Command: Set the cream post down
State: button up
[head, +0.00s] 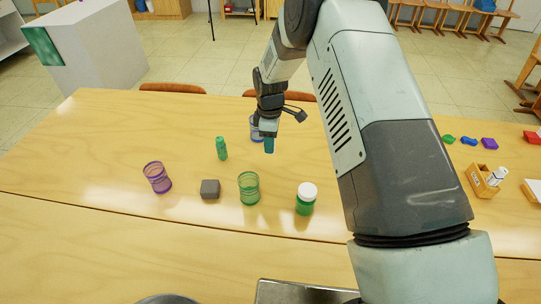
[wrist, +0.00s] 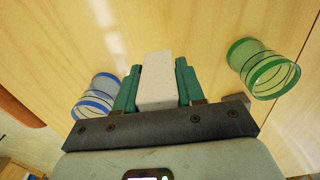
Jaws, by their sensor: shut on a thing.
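The cream post (wrist: 157,80) is between the teal fingers of my gripper (wrist: 158,88) in the wrist view, with its pale face showing. My gripper is shut on it. In the head view my gripper (head: 269,145) points down over the far middle part of the wooden table, and its finger hides the post. I cannot tell whether the post touches the table. A blue ringed cup (head: 256,133) is partly hidden just behind my gripper; it also shows left of the fingers in the wrist view (wrist: 97,96).
A green ringed cup (head: 249,189), grey block (head: 210,189), purple ringed cup (head: 157,177), green bottle (head: 221,148) and white-lidded green jar (head: 306,198) stand on the table (head: 90,140). An orange box (head: 482,182) is at right. Bare table lies between my gripper and the green cup.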

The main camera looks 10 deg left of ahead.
jog(key=shift+f, duration=2.75)
jog(key=shift+f, duration=0.2)
jog(key=o, duration=1.1)
